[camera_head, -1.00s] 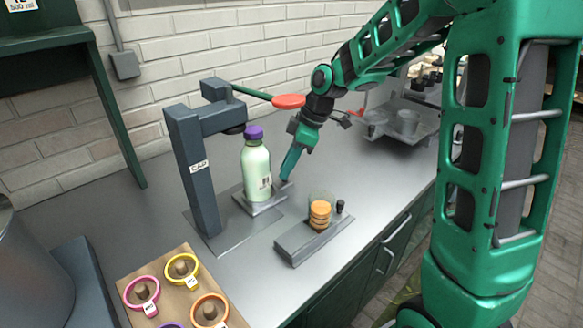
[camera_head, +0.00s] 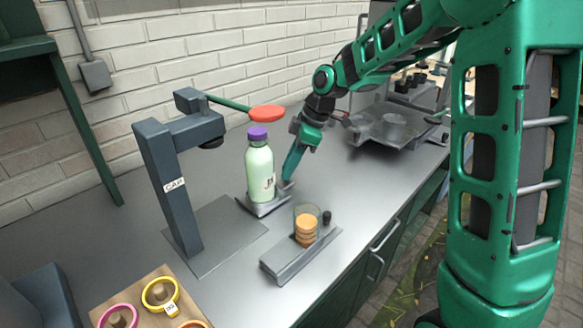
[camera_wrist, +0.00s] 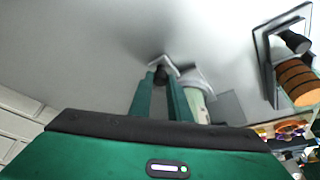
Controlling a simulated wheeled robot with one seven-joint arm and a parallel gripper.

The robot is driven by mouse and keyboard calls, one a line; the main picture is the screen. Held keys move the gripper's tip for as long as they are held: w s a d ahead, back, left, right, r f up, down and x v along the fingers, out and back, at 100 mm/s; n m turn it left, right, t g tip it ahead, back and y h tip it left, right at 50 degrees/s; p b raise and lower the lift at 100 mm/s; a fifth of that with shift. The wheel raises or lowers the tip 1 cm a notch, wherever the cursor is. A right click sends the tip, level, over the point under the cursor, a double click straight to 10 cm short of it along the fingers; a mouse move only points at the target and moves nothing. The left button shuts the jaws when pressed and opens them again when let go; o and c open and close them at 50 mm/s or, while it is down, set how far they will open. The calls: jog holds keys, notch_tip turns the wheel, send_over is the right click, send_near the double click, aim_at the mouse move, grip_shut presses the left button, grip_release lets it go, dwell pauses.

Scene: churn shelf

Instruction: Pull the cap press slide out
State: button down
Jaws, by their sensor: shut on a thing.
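The cap press (camera_head: 168,190) is a dark grey post marked CAP, with a head and a red-ended lever (camera_head: 266,113). Its grey slide (camera_head: 264,209) is out to the right of the press head and base plate. A pale green bottle (camera_head: 259,172) with a purple cap stands upright on the slide; it shows partly in the wrist view (camera_wrist: 199,103). My gripper (camera_head: 288,178) is at the slide's right end, beside the bottle. In the wrist view its fingers (camera_wrist: 161,82) are shut on the slide's dark handle, which they partly hide.
A grey holder (camera_head: 283,262) with a jar of orange discs (camera_head: 306,225) and a black knob stands in front. A board with coloured rings (camera_head: 160,292) is at lower left. A grey tray (camera_head: 385,137) stands behind right. Bare counter lies between.

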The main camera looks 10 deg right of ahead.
jog(key=shift+w+r, duration=0.15)
jog(key=c, duration=1.7)
grip_release()
jog(key=shift+o, duration=0.2)
jog(key=w+v, duration=0.1)
jog(key=v, duration=0.9)
jog(key=shift+s+d+r, duration=0.2)
jog(key=shift+s+r, duration=0.05)
jog(key=shift+s, duration=0.25)
jog(key=shift+s, duration=0.1)
